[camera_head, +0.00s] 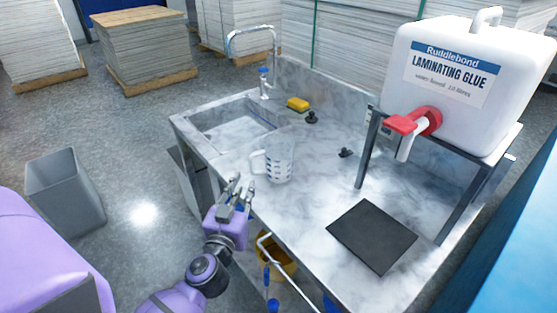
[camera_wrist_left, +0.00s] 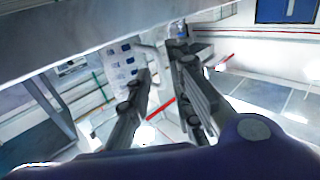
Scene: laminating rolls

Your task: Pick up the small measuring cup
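The measuring cup (camera_head: 279,164) is clear with blue markings and stands upright on the marbled worktop, near its front edge and right of the sink. Its handle points left. My left gripper (camera_head: 242,184) is at the worktop's front edge, in front and to the left of the cup, apart from it. Its fingers are spread and empty. In the left wrist view, the cup (camera_wrist_left: 121,60) shows beyond the left finger, with its handle near the gap of the gripper (camera_wrist_left: 160,65). My right gripper is not in view.
The sink (camera_head: 235,128) with a tall tap is behind left. A yellow sponge (camera_head: 298,104) and small black fittings lie behind the cup. A dark mat (camera_head: 371,236) lies front right. A glue container (camera_head: 455,110) stands on a metal stand. The worktop between cup and mat is clear.

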